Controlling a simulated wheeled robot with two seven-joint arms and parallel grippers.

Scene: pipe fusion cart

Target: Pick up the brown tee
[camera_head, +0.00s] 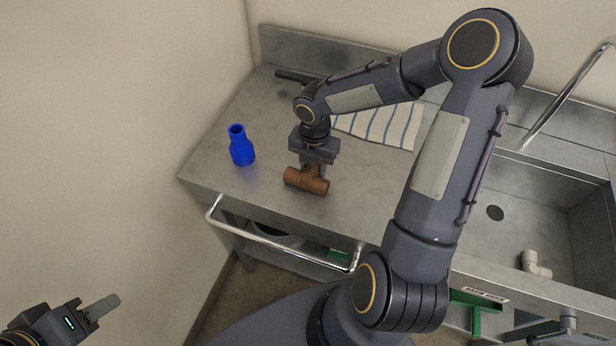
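The brown tee (305,181) is at the front part of the steel counter, its long run lying roughly left to right. My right gripper (317,165) points down at it from above. Its fingers are at the tee's upper middle, around the short branch, which they partly hide. I cannot tell whether they are closed on it or just beside it. The tee appears to rest on the counter. My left gripper (101,307) is at the lower left, away from the counter, with no object visible at it. Its fingers overlap in this view, so their opening is unclear.
A blue reducer fitting (241,146) stands upright left of the tee. A striped cloth (385,125) and a dark bar (296,76) lie behind. A sink (513,217) with a pale elbow (535,264) is at right. A chrome rail (280,246) runs along the front edge.

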